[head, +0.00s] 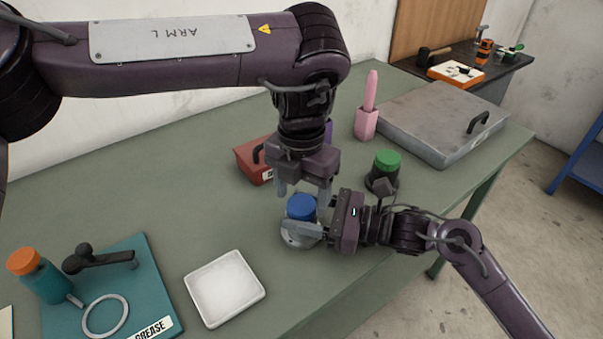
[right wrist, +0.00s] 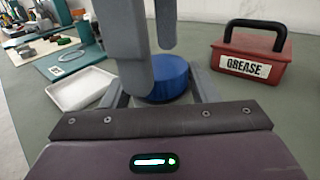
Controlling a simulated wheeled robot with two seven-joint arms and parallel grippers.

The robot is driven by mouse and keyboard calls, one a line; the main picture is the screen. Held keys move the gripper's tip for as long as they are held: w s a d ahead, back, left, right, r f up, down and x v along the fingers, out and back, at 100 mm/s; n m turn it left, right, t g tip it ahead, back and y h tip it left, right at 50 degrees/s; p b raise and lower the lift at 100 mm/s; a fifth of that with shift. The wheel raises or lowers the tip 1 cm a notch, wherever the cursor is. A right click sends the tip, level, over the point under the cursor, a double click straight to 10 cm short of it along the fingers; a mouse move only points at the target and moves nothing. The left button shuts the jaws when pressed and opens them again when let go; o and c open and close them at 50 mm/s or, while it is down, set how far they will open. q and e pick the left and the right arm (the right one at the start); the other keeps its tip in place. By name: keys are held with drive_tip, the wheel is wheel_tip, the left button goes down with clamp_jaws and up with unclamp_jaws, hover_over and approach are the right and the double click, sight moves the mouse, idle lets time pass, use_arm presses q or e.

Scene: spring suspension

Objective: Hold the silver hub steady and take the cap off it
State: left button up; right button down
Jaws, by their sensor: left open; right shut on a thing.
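The silver hub (head: 293,239) stands on the green table with the blue cap (head: 301,206) on top of it. My right gripper (head: 312,231) is shut on the hub from the right side, low down. In the right wrist view the blue cap (right wrist: 168,78) shows between and beyond my right fingers (right wrist: 160,98), and the hub is mostly hidden. My left gripper (head: 303,192) points down directly above the cap, open. Its fingers (right wrist: 142,42) hang in front of the cap in the right wrist view. I cannot tell whether they touch it.
A white tray (head: 225,288) lies at the front left. A red grease box (head: 250,160) stands behind the hub. A green-topped dark part (head: 386,166), pink holder (head: 366,124) and grey metal case (head: 432,122) are right and behind. A teal mat (head: 140,262) with tools lies left.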

use_arm(q)
drive_tip(key=shift+f, duration=0.95)
use_arm(e)
drive_tip(key=shift+r, duration=0.1)
use_arm(q)
drive_tip(key=shift+c, duration=0.3)
drive_tip(key=c, duration=1)
drive_tip(key=shift+o, duration=0.2)
drive_tip(key=n, duration=0.4)
drive_tip(key=shift+d, duration=0.1)
drive_tip(key=n, duration=0.6)
drive_tip(key=o, duration=1.1)
drive_tip(key=shift+r, duration=0.15)
